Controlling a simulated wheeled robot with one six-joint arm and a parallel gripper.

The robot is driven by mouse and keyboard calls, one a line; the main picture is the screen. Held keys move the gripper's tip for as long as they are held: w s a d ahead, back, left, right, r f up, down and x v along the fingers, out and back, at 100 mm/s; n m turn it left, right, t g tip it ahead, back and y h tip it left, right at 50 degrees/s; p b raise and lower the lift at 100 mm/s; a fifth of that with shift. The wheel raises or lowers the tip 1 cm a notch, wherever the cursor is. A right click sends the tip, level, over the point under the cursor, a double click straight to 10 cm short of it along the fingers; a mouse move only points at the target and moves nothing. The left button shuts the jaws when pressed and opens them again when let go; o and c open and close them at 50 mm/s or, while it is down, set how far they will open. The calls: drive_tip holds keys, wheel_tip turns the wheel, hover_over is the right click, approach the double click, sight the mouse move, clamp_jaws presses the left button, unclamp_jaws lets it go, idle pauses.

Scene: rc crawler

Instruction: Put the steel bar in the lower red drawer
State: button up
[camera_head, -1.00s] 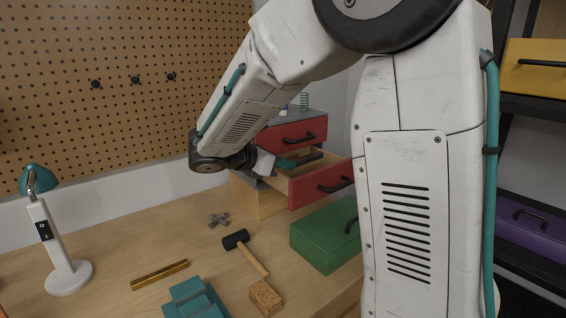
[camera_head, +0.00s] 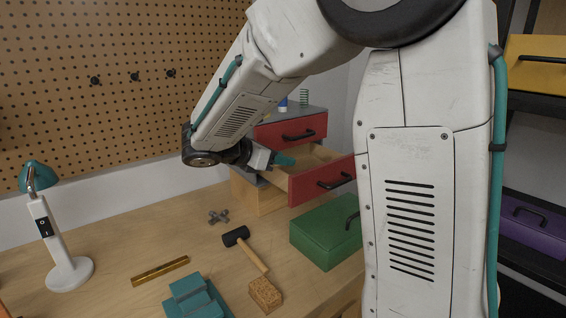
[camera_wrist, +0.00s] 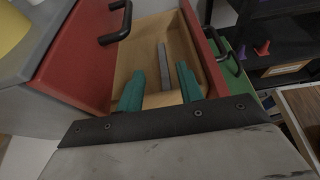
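The lower red drawer (camera_head: 315,184) is pulled open from the grey-topped cabinet. Its wooden inside shows in the wrist view, with its red front (camera_wrist: 203,50) on the right. The grey steel bar (camera_wrist: 165,66) lies in this drawer on its floor. My gripper (camera_wrist: 160,86) is open above the drawer, its two teal fingers apart with the bar between and beyond them, not visibly touching it. In the head view my gripper (camera_head: 288,160) is over the open drawer; the bar is not visible there.
The upper red drawer (camera_head: 285,128) is shut, just above. A green box (camera_head: 322,240) stands in front of the cabinet. A mallet (camera_head: 238,238), brass bar (camera_head: 160,271), cork block (camera_head: 265,293), teal block (camera_head: 192,297) and lamp (camera_head: 62,262) are on the bench.

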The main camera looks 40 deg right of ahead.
drive_tip(key=v, duration=1)
drive_tip(key=s+d+f+m+g+y, duration=0.1)
drive_tip(key=s+d+f+m+y, duration=0.15)
drive_tip(key=s+m+y, duration=0.95)
drive_tip(key=s+a+f+m+t, duration=0.1)
drive_tip(key=s+a+f+m, duration=0.1)
drive_tip(key=s, duration=0.5)
drive_tip(key=s+a+f+m+t+y, duration=0.1)
drive_tip(key=s+a+f+m, duration=0.1)
drive_tip(key=s+a+m, duration=0.2)
drive_tip(key=s, duration=0.3)
drive_tip(key=shift+s+f, duration=0.35)
drive_tip(key=shift+f, duration=0.05)
drive_tip(key=shift+d, duration=0.1)
